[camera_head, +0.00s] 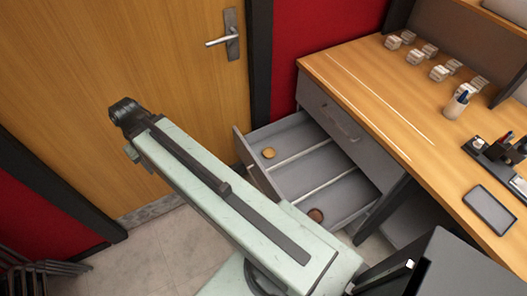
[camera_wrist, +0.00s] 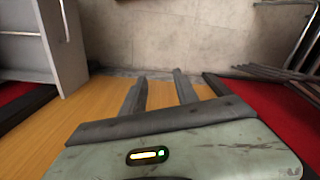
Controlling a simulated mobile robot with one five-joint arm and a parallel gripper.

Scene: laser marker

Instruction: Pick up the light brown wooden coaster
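A light brown round wooden coaster (camera_head: 268,153) lies in the left compartment of the pulled-out grey drawer (camera_head: 284,134). A second, darker brown round coaster (camera_head: 316,214) lies in the drawer's right part, towards the front. My gripper (camera_wrist: 160,84) shows in the wrist view with its two dark fingers apart and nothing between them. In the head view my arm reaches up and left past the drawer, and the gripper end (camera_head: 125,111) is in front of the wooden door, well away from both coasters. Neither coaster shows in the wrist view.
The wooden desk (camera_head: 375,105) stands above and right of the drawer, with several small clear containers, a pen cup (camera_head: 456,104) and a dark tablet-like object (camera_head: 489,209). A door with a handle (camera_head: 226,38) is behind my arm. Dark metal bars (camera_head: 40,275) show at lower left.

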